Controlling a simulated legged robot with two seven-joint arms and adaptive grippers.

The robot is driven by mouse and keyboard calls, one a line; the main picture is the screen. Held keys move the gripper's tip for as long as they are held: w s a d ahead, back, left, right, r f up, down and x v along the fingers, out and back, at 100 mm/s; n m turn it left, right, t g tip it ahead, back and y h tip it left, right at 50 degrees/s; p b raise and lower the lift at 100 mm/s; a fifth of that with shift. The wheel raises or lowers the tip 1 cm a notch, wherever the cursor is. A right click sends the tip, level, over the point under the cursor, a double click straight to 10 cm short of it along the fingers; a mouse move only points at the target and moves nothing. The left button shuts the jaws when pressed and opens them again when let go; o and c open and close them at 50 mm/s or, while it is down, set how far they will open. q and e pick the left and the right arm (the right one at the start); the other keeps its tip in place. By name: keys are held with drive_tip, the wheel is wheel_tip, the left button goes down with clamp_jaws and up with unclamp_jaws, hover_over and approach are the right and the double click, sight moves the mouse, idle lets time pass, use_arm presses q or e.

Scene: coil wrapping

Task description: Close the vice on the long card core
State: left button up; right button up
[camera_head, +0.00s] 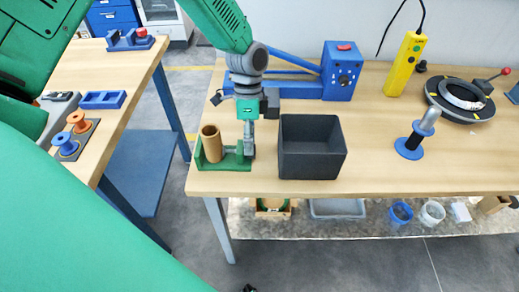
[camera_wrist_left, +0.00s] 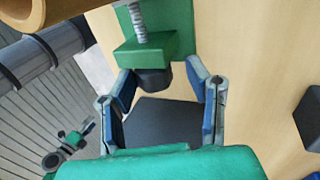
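The green vice (camera_head: 236,160) sits at the front left corner of the wooden bench. The tan card core (camera_head: 211,143) stands upright at the vice's left part. In the left wrist view the vice (camera_wrist_left: 160,40) shows its threaded screw and a black knob (camera_wrist_left: 155,78); the core's rim (camera_wrist_left: 38,17) shows at top left. My left gripper (camera_head: 249,152) points down at the vice's right end. In the wrist view its blue-padded fingers (camera_wrist_left: 162,82) are apart, one on each side of the knob, with visible gaps. Whether the vice jaw touches the core is hidden. My right gripper is not in view.
A dark open bin (camera_head: 312,165) stands close right of the vice. A blue machine (camera_head: 342,72) is behind my gripper. A yellow pendant (camera_head: 405,64), a black ring fixture (camera_head: 460,99) and a blue-based tool (camera_head: 410,146) lie further right. A second table (camera_head: 130,72) is at left.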

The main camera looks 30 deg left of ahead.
use_arm(q)
drive_tip(key=shift+s, duration=0.15)
drive_tip(key=shift+s+d+r+t+y+p, duration=0.1)
drive_tip(key=shift+d+r+t+y+p, duration=0.15)
drive_tip(key=shift+t+p, duration=0.2)
drive_tip(key=shift+s+t+y, duration=0.1)
drive_tip(key=shift+t+y, duration=0.15)
drive_tip(key=shift+t, duration=0.2)
drive_tip(key=shift+s+d+t+y, duration=0.2)
drive_tip(key=shift+t+y, duration=0.3)
drive_tip(key=shift+t, duration=0.2)
drive_tip(key=shift+w, duration=0.1)
drive_tip(key=shift+a, duration=0.1)
